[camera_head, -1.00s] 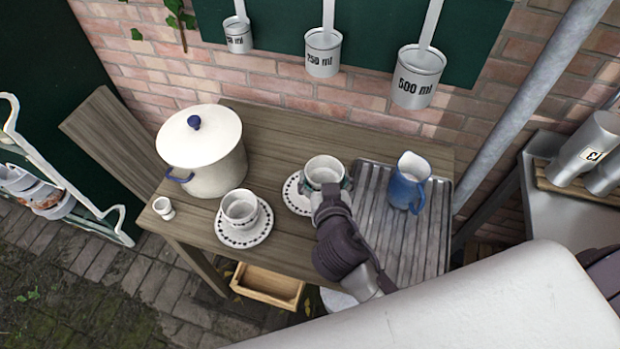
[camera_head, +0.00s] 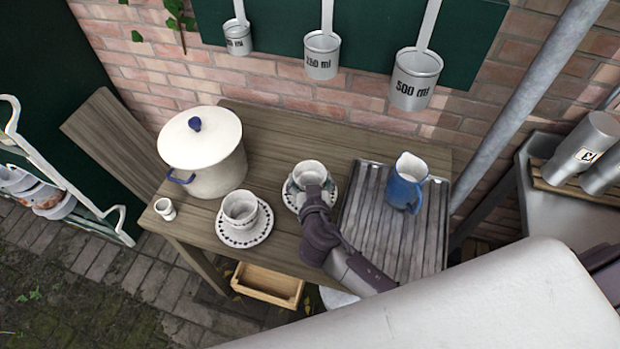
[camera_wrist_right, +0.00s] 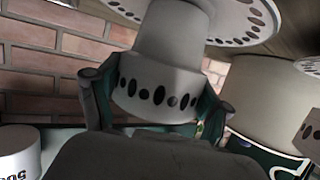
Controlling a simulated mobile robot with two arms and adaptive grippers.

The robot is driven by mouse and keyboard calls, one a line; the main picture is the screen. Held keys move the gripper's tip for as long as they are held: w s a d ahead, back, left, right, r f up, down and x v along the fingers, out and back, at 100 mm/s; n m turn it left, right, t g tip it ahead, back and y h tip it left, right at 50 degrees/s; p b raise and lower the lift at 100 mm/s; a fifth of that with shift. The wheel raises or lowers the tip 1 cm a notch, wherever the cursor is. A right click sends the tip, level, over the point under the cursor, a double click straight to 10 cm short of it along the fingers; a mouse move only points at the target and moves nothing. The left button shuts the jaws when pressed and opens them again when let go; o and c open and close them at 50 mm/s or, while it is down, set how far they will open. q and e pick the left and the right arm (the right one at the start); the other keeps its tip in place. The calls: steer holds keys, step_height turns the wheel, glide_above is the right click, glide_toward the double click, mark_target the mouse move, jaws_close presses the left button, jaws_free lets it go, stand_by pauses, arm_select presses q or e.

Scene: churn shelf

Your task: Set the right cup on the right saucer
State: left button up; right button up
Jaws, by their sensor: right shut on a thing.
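The right cup (camera_head: 309,171), white with a dark pattern, is over the right saucer (camera_head: 290,197) near the table's middle. It looks upright and roughly centred. My right gripper (camera_head: 314,192) comes from the front and is shut on the cup. In the right wrist view, the fingers hold the patterned cup (camera_wrist_right: 155,88) from both sides, with a saucer (camera_wrist_right: 240,22) beyond its foot. I cannot tell whether cup and saucer touch. The gripper hides part of both in the head view. My left gripper is not in view.
Another cup (camera_head: 240,206) stands on the left saucer (camera_head: 246,239). A lidded white pot (camera_head: 215,172) and a small white cup (camera_head: 165,209) are at the left. A blue jug (camera_head: 405,188) stands on the ribbed tray (camera_head: 365,215) at right. Measuring ladles (camera_head: 415,80) hang behind.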

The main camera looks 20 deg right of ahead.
steer(key=shift+f, duration=0.2)
steer(key=o, duration=1.2)
steer(key=shift+r, duration=0.1)
steer(key=shift+c, duration=0.2)
steer(key=shift+r, duration=0.3)
steer(key=b+v, duration=0.2)
steer(key=v, duration=1)
steer(key=shift+f, duration=0.2)
